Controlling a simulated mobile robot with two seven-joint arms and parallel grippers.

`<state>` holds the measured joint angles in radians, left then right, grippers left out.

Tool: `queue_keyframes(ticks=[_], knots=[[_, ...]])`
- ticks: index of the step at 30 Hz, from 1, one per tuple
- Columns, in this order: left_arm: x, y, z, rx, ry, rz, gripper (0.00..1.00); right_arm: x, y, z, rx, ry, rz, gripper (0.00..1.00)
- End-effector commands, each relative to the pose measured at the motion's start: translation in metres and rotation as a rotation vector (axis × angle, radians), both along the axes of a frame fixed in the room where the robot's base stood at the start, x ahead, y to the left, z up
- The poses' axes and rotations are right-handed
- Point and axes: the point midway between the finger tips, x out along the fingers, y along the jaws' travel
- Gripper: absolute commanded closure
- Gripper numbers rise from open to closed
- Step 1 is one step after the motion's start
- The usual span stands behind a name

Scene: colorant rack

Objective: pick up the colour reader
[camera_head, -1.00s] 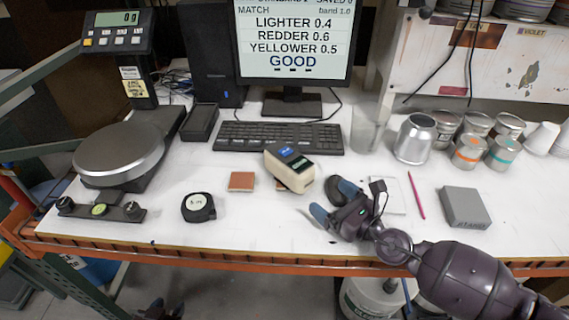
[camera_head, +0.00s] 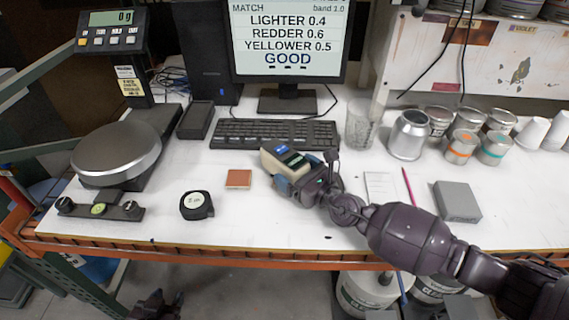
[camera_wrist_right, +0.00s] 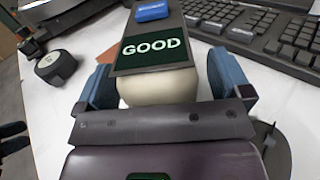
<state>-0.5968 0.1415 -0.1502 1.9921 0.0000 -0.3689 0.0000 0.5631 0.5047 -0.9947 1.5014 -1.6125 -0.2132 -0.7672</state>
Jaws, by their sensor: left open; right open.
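The colour reader (camera_head: 284,158), a cream block with a dark top and a small screen, sits on the white bench in front of the keyboard. In the right wrist view the colour reader (camera_wrist_right: 152,50) shows "GOOD" on its screen and a blue button. My right gripper (camera_head: 291,178) is open around its near end. In the right wrist view one blue finger of the gripper (camera_wrist_right: 166,82) is on each side of the reader; contact is unclear. My left gripper (camera_head: 155,306) is low at the bottom edge, below the bench, and open.
The keyboard (camera_head: 275,134) lies close behind the reader. A brown tile (camera_head: 238,179) and a black tape measure (camera_head: 196,205) lie to its left. A glass beaker (camera_head: 361,126) and several cans stand right. A grey box (camera_head: 457,201) lies front right.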

Motion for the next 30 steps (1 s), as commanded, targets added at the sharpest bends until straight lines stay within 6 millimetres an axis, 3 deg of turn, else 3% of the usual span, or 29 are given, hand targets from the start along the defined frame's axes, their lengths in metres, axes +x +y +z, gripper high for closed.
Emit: queue_keyframes(ticks=[6, 22, 30], knots=[[-0.0005, 0.0004, -0.0007, 0.0, 0.002, 0.0, 0.57, 0.0004, 0.0004, 0.0002, 0.001, -0.001, 0.0, 0.06], [-0.0055, 0.0014, -0.0038, 0.001, 0.012, 0.003, 0.57, 0.0008, 0.0004, 0.0023, 0.004, -0.004, -0.001, 0.86], [-0.0043, 0.0012, -0.0009, 0.001, 0.01, 0.002, 0.57, 0.0008, 0.0004, 0.0053, 0.004, -0.004, -0.001, 0.87]])
